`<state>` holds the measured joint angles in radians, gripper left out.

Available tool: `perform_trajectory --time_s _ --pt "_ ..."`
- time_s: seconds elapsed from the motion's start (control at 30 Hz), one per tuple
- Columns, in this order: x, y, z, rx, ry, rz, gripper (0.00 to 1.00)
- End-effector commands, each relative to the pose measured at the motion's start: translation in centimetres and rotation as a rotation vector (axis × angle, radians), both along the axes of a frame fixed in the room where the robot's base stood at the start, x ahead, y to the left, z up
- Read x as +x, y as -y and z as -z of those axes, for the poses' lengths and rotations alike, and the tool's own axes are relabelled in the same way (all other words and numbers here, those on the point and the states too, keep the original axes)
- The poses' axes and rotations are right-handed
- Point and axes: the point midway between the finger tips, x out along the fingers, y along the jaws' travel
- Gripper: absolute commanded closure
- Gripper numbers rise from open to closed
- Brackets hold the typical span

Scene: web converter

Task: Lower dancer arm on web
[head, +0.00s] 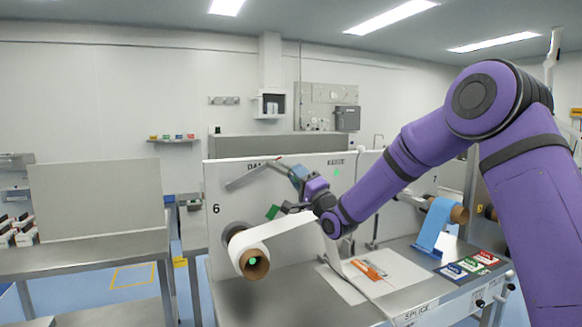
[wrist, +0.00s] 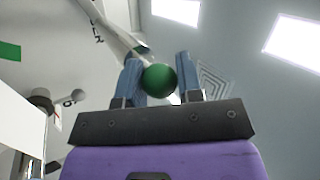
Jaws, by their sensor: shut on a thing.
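The dancer arm is a grey bar (head: 250,177) on the white panel, tilted up to the right under a partly hidden label. In the wrist view a round green knob (wrist: 159,80) sits between the blue fingers of my gripper (wrist: 158,82), which is shut on it. A pale bar (wrist: 112,30) runs up and left behind the knob. In the head view my gripper (head: 294,172) is at the bar's right end and hides the knob. The white web (head: 285,228) runs from a roll with a brown core (head: 255,265) up to the right, below my gripper.
A green tab (head: 273,212) shows near the web. A blue roll (head: 435,225) hangs at the right. An orange tool (head: 370,269) and coloured cards (head: 470,263) lie on the bench (head: 330,305). A work table (head: 80,250) stands at the left. My arm covers much of the right side.

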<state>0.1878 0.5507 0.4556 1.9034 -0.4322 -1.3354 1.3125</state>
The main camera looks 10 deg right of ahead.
Motion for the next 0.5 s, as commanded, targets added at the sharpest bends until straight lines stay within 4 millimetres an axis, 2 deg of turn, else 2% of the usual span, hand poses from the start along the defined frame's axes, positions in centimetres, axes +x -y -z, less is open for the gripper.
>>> perform_trajectory --time_s 0.2,0.5 --pt "0.2 0.7 1.9 0.111 -0.033 0.0 1.0" --pt "0.3 1.1 2.9 0.175 -0.05 0.001 1.0"
